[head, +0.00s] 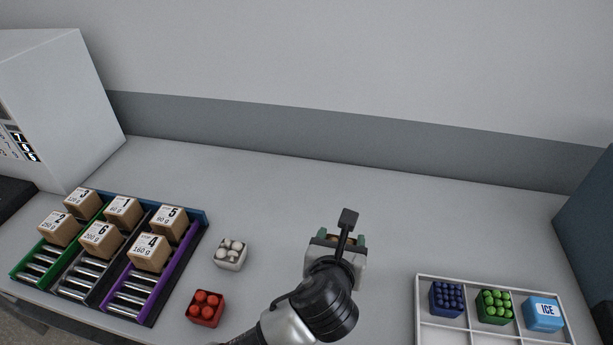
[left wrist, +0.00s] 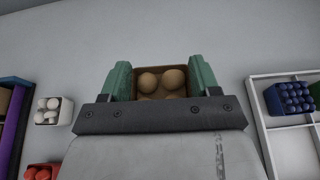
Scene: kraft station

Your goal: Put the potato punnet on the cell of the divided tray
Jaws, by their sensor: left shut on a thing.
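My left gripper (head: 335,240) is over the middle of the table. In the left wrist view its green fingers (left wrist: 160,82) are shut on the sides of the brown potato punnet (left wrist: 160,73), which holds round tan potatoes. In the head view the punnet is mostly hidden behind the gripper. The white divided tray (head: 466,326) is at the lower right, to the right of my left gripper and cut off by the frame. Its back cells hold a blueberry punnet (head: 447,299), a green punnet (head: 495,306) and an ice pack (head: 543,314). The visible front cells look empty. My right gripper is not in view.
A white mushroom punnet (head: 230,254) and a red tomato punnet (head: 206,309) stand left of my arm. A roller rack (head: 147,291) with several numbered boxes is at the left. A blue-grey block (head: 590,235) borders the right. The back of the table is clear.

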